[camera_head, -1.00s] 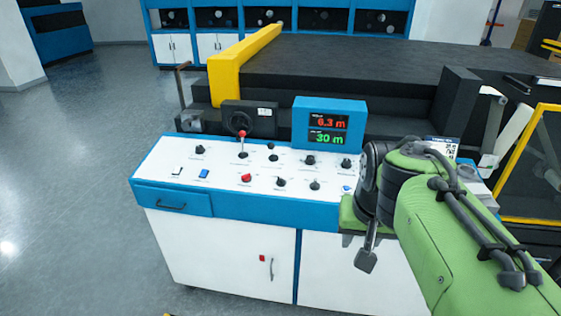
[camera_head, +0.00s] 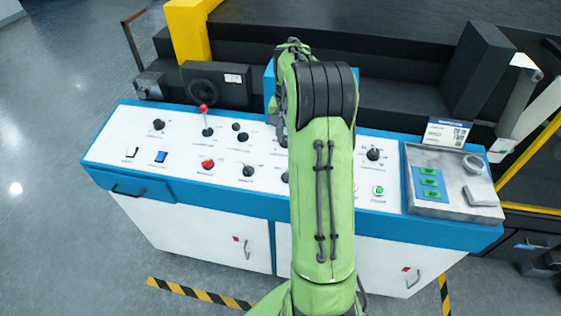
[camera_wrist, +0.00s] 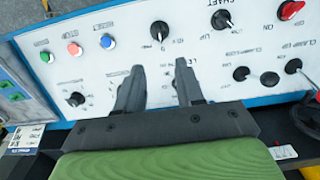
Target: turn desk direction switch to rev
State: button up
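The control desk (camera_head: 110,149) has a white sloped panel with several black rotary switches. I cannot read which one is the desk direction switch. In the wrist view, a black knob (camera_wrist: 160,30) stands just beyond the fingertips, another (camera_wrist: 222,20) near a "SHAFT" label is right of it, and a third (camera_wrist: 75,98) is at left. My gripper (camera_wrist: 160,68) is open and empty over the panel, with white panel and a partly covered label between its fingers. In the head view my arm hides the gripper and the middle of the panel, with one knob (camera_head: 283,140) partly showing.
A red-tipped lever (camera_head: 204,109) and a red button (camera_head: 208,163) are left of my arm. A grey tray (camera_head: 450,207) with green items lies at the desk's right end. The blue display box (camera_head: 269,86) behind is mostly hidden by my arm.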

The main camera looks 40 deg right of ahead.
notch_tip(320, 180, down, 14)
jog(key=shift+s+a+r+b, duration=0.1)
jog(key=shift+s+r+b, duration=0.05)
jog(key=shift+b, duration=0.25)
jog(key=shift+f, duration=0.55)
grip_shut()
